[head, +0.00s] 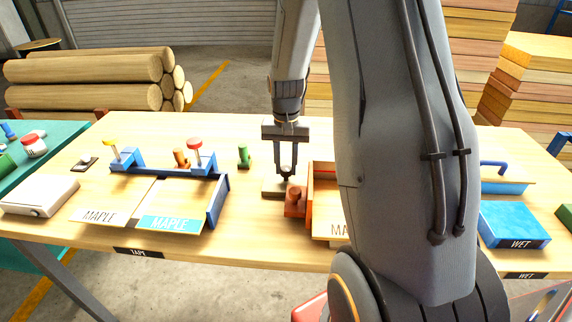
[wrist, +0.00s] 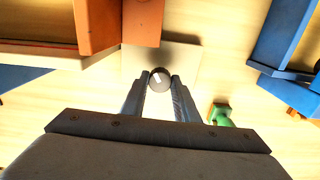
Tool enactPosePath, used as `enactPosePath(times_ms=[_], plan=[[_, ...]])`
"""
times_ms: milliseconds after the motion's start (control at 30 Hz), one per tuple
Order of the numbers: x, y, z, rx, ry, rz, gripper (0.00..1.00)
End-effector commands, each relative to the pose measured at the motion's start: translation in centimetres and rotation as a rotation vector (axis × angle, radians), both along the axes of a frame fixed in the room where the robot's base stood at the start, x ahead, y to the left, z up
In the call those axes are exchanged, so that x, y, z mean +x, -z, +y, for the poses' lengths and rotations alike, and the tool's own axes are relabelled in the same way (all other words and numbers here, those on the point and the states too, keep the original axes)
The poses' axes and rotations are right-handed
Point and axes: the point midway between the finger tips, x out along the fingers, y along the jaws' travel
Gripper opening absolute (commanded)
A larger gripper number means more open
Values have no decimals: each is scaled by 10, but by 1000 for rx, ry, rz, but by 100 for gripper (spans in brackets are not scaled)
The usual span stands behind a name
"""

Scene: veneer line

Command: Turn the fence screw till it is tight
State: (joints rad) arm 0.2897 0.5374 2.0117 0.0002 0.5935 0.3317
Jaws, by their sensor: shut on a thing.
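A round dark grey knob with a white mark, which looks like the fence screw (wrist: 159,79), sits between my fingertips in the wrist view. My gripper (head: 286,172) points down at the table, and it also shows in the wrist view (wrist: 159,88). Its two fingers are shut on the knob from both sides. Under the knob lies a pale flat plate (wrist: 185,62). An orange fence (wrist: 97,25) with an orange block stands close beside it, and it also shows in the head view (head: 323,172). In the head view the knob is mostly hidden by my fingers.
A blue fence (head: 217,199) with red and yellow knobs stands to the left, near boards marked MAPLE (head: 98,214). A small green piece (head: 243,156) stands close left of my gripper. A blue WET box (head: 514,224) is at right. The table's back middle is clear.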

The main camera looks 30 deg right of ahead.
Motion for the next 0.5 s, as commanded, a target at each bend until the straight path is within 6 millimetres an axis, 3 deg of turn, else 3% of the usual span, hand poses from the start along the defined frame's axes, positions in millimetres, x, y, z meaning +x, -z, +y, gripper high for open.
enactPosePath(times_ms=[500], plan=[[2,-2,-1,-1,423,-6,5]])
